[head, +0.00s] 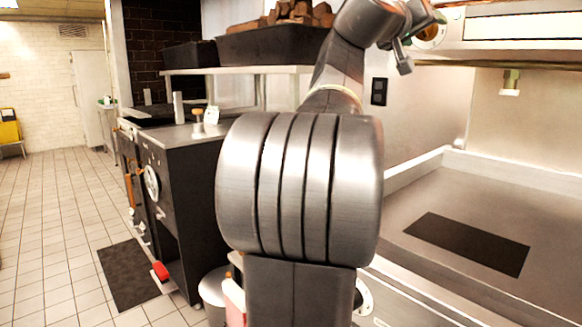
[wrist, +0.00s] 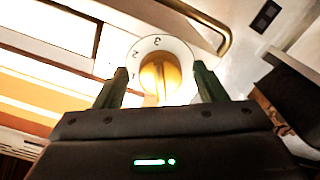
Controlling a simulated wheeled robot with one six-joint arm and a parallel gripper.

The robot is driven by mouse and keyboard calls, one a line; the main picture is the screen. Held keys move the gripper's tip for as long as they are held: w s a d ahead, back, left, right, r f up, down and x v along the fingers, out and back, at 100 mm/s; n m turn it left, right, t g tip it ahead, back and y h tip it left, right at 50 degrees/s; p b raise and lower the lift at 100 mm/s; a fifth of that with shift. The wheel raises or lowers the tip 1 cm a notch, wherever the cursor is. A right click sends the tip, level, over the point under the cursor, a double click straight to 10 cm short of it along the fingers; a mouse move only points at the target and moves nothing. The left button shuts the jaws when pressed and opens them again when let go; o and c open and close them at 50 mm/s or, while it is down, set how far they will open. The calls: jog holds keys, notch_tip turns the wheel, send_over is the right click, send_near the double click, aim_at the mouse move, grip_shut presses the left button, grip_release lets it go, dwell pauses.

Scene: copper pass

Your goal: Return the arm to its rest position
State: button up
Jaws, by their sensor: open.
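My arm (head: 300,185) is raised and reaches up to the upper right of the head view, with its grey links filling the middle of the picture. My gripper (wrist: 161,70) is open in the wrist view, with one dark green finger on each side of a yellow knob (wrist: 163,78). I cannot tell whether the fingers touch the knob. The dial also shows in part in the head view (head: 432,37), beside the gripper at the top.
A steel counter (head: 400,225) with a dark mat (head: 467,244) lies at the right. A dark stove unit (head: 190,190) stands left of my arm. A shelf (head: 235,70) holds black bins (head: 275,46). Tiled floor (head: 50,220) is open at the left, with a floor mat (head: 127,274).

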dwell(0.3)
jog(key=v, duration=1.4)
jog(key=w+d+n+p, duration=0.9)
jog(key=d+n+p, duration=0.1)
jog(key=n+p, duration=1.1)
jog(key=shift+d+r, duration=0.2)
jog(key=shift+r, duration=0.3)
jog(key=shift+f, duration=0.15)
